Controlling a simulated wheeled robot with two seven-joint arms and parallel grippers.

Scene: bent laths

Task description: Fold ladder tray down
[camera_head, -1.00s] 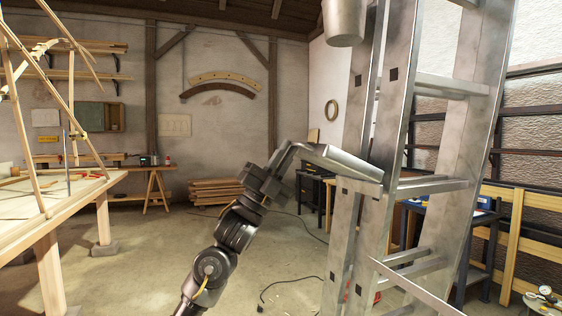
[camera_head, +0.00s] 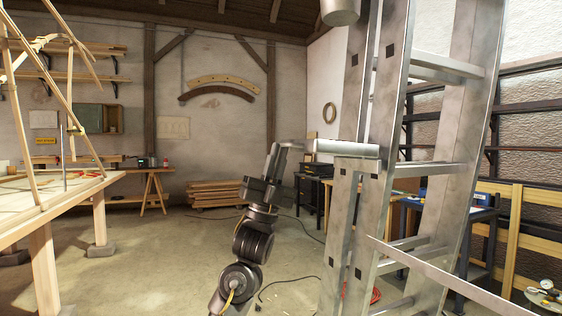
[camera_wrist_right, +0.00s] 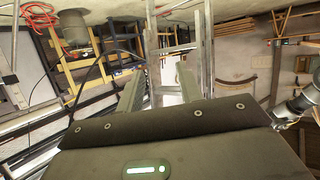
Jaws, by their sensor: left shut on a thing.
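The metal ladder (camera_head: 435,190) stands upright at the right of the head view. Its tray (camera_head: 345,148) sticks out to the left from the ladder's rail, seen nearly edge-on and about level. My left gripper (camera_head: 307,147) is shut on the tray's outer left end; its fingertips are small and partly hard to make out. My right gripper (camera_wrist_right: 158,85) shows only in the right wrist view. Its two grey fingers stand apart, with a ladder rail (camera_wrist_right: 153,45) seen in the gap between and beyond them. I cannot tell any contact there.
A grey bucket (camera_head: 340,10) hangs by the ladder's upper part. A wooden workbench (camera_head: 60,200) with thin bent laths stands at the left. Stacked boards (camera_head: 215,192) lie at the back. A blue table (camera_head: 450,222) stands behind the ladder.

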